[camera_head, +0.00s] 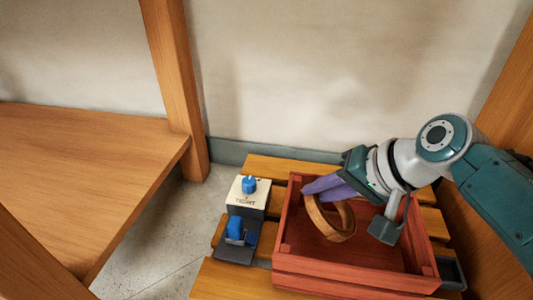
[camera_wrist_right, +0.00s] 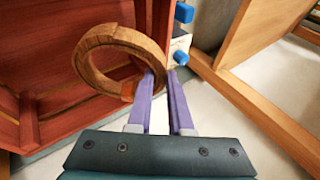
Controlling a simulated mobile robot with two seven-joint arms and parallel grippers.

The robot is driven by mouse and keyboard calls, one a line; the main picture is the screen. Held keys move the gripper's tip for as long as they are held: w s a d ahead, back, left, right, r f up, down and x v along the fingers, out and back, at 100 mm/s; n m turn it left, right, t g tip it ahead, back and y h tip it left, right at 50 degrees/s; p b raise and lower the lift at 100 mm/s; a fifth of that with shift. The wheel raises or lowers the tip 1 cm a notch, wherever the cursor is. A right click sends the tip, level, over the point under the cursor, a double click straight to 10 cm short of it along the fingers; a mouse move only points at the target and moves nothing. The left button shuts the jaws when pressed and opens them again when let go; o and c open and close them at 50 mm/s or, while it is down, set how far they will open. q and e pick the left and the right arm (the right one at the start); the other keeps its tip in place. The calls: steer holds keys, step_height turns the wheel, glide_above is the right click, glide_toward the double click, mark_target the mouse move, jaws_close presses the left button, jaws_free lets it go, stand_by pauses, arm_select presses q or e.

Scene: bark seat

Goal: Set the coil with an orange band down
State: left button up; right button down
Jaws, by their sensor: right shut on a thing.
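The coil (camera_head: 349,234) is a brown, wood-coloured ring. It hangs tilted from my right gripper (camera_head: 309,191), inside the outline of the red crate (camera_head: 357,283). The right gripper's purple fingers are shut on the coil's upper edge. In the right wrist view the coil (camera_wrist_right: 88,62) is a round band to the left of the fingers (camera_wrist_right: 163,77), its near edge at the left fingertip. My left gripper is not in view.
The crate stands on a slatted wooden bench (camera_head: 229,281). Left of it is a box with a blue knob and a label (camera_head: 247,190), with a blue-and-dark device (camera_head: 236,240) in front. A wooden seat (camera_head: 80,170) is at the left. A wooden post and a wall stand behind.

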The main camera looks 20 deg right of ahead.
steer(key=shift+f+b, duration=2.95)
steer(key=shift+f, duration=1.35)
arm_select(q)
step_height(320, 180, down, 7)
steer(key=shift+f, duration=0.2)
arm_select(e)
steer(key=c, duration=0.8)
jaws_free()
steer(key=shift+c, duration=0.2)
steer(key=shift+r, duration=0.1)
steer(key=shift+r, duration=0.2)
steer(key=p+v, duration=1)
steer(key=v, duration=0.2)
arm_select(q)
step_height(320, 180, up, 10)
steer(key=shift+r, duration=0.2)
arm_select(e)
steer(key=s+a+r+n+g+h, duration=0.1)
steer(key=s+a+r+n, duration=0.2)
steer(key=s, duration=0.5)
steer(key=s+a+r+n+g+h, duration=0.2)
steer(key=s+r+n, duration=0.3)
steer(key=s, duration=0.3)
steer(key=shift+a+n+h, duration=0.3)
steer(key=shift+a+n, duration=0.25)
steer(key=shift+n, duration=0.35)
